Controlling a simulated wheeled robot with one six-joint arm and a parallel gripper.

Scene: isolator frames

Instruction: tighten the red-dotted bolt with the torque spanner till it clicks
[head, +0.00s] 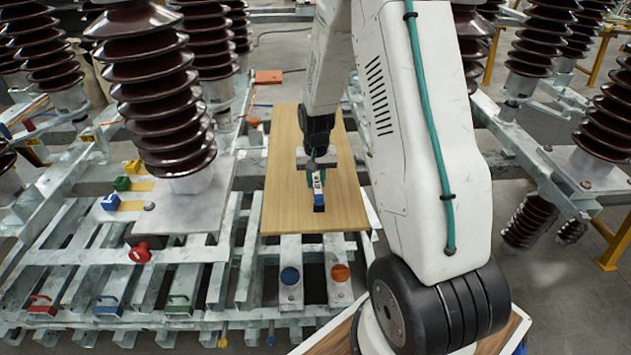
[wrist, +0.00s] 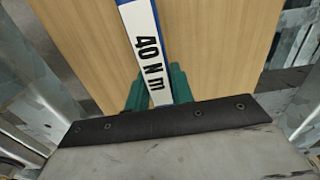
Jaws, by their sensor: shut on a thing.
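The torque spanner (head: 318,183) is a blue and white bar with a dark end, over the wooden board in the head view. In the wrist view the spanner (wrist: 147,50) shows a white face marked "40 Nm" with a blue edge, and it runs up out of the picture. My gripper (head: 316,172) is shut on it, with green fingers on both sides of the bar in the wrist view (wrist: 158,92). The spanner's far end is out of the wrist view. I cannot make out a red-dotted bolt in either view.
The wooden board (head: 345,205) lies on a grey metal frame. Brown ribbed insulators (head: 155,90) stand left and right. A red knob (head: 140,252), blue disc (head: 290,275) and orange disc (head: 340,272) sit in front. Coloured handles (head: 108,304) line the front left.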

